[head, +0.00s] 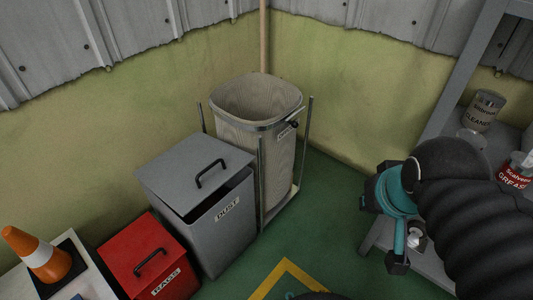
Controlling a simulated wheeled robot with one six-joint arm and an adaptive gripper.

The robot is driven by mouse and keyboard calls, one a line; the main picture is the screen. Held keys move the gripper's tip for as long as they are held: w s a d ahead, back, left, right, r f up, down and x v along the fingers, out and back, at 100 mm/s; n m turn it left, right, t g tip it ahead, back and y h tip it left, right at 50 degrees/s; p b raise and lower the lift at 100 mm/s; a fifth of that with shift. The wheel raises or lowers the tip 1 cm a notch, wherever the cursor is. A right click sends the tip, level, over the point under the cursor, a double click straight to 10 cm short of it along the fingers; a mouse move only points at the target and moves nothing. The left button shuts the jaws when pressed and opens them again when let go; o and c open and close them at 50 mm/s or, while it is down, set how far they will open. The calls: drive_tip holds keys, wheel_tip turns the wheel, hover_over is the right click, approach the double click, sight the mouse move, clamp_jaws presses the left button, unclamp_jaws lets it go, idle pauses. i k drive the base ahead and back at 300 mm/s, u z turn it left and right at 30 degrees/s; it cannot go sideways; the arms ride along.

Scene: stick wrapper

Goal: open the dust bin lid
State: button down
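The dust bin (227,231) is a grey box labelled DUST, standing on the green floor left of centre in the head view. Its flat grey lid (180,165) carries a black bar handle (211,173). The lid lies over the top of the bin, with a dark band under its front right edge; I cannot tell whether that is a gap or shadow. My gripper (388,225) is at the teal and black end of my arm, right of the bin and well apart from it. Its fingers are not clear, and nothing is seen held.
A red bin (147,259) labelled RAGS stands left of the dust bin. An orange cone (38,250) is at far left. A tall cream sack bin (270,150) in a metal frame stands behind. A grey shelf post (462,70) and cans are at right. Green floor lies between.

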sight(185, 174)
drive_tip(key=z, duration=0.45)
drive_tip(key=k, duration=0.8)
drive_tip(key=u, duration=1.65)
drive_tip(key=i, duration=0.5)
drive_tip(key=z, duration=0.05)
